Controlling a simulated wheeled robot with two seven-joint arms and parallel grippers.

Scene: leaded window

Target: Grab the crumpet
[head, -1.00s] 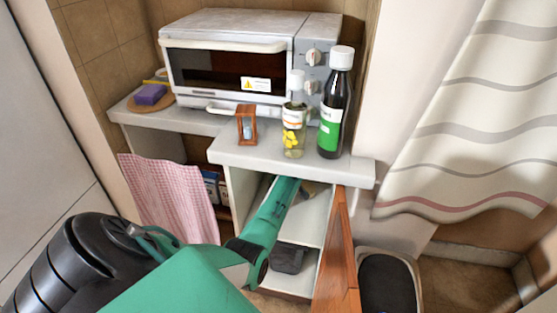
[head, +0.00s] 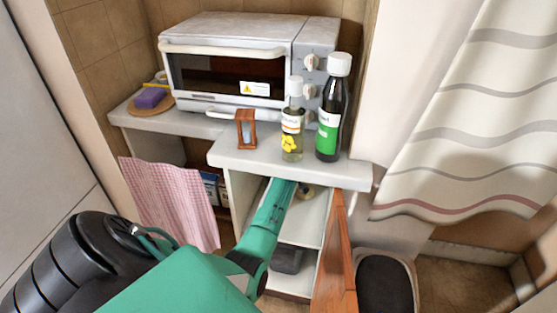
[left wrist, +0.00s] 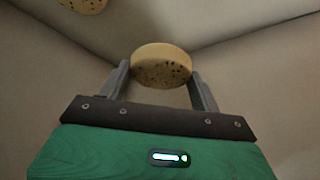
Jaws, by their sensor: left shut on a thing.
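My left arm (head: 262,230) reaches into the open cupboard under the counter, and its fingertips are hidden there in the head view. In the left wrist view my left gripper (left wrist: 160,78) is shut on a pale, round crumpet (left wrist: 162,62) with a brown-speckled side, held between the two grey fingers. A second round, speckled, tan thing (left wrist: 83,3) is cut off at the top left of that view. A small tan thing (head: 307,192) shows beside my arm in the cupboard; I cannot tell which one it is. My right gripper is not in view.
The wooden cupboard door (head: 337,255) stands open just right of my arm. The counter (head: 235,158) above it carries an hourglass (head: 246,128), an oil bottle (head: 292,135) and a dark bottle (head: 333,110). A dark object (head: 288,260) lies on the lower shelf.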

